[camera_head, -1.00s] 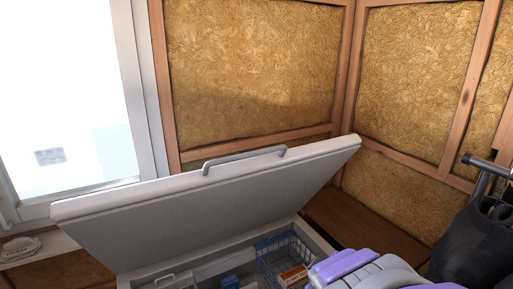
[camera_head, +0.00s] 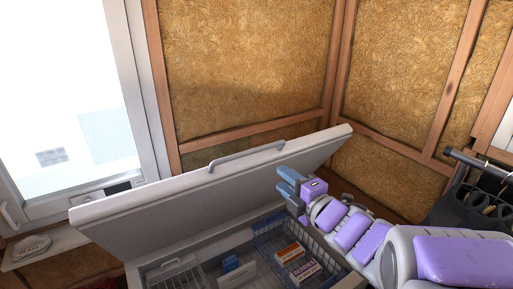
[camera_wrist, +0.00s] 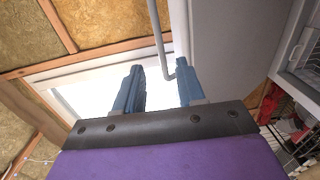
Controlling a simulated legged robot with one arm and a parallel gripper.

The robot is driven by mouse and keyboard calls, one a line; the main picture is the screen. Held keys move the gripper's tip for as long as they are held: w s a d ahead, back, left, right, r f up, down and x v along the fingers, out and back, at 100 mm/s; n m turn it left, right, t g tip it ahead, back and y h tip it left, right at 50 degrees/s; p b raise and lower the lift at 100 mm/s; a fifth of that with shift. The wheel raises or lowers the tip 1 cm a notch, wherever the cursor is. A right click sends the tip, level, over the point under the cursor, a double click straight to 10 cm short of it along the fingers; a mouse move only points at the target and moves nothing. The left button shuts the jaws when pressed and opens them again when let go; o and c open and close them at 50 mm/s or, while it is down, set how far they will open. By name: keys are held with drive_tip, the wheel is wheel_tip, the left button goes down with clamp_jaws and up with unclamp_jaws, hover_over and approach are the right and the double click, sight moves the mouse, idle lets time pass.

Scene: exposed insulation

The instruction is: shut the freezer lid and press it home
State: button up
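The freezer lid (camera_head: 190,203) is a pale grey panel, raised and tilted open above the freezer body (camera_head: 352,281), with a grey bar handle (camera_head: 245,153) along its upper edge. My gripper (camera_head: 286,181) is at the lid's right part, close to its inner face; I cannot tell whether it touches. In the wrist view my gripper (camera_wrist: 157,88) has its two blue fingers spread with a gap between them and nothing held. The lid (camera_wrist: 222,60) fills the right of that view, and its handle (camera_wrist: 162,45) passes just beyond the fingertips.
Inside the freezer are a wire basket with orange-and-white boxes (camera_head: 290,253) and a small blue item (camera_head: 231,264). A window (camera_head: 65,90) and sill (camera_head: 45,246) are at left. Insulated walls stand behind.

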sight(252, 153)
drive_tip(key=p+x, duration=0.2)
drive_tip(key=x, duration=1.3)
drive_tip(key=shift+w+a+r, duration=0.1)
drive_tip(key=shift+w, duration=0.3)
drive_tip(key=shift+x, duration=0.8)
drive_tip(key=shift+a, duration=0.1)
drive_tip(key=shift+s, duration=0.1)
clamp_jaws()
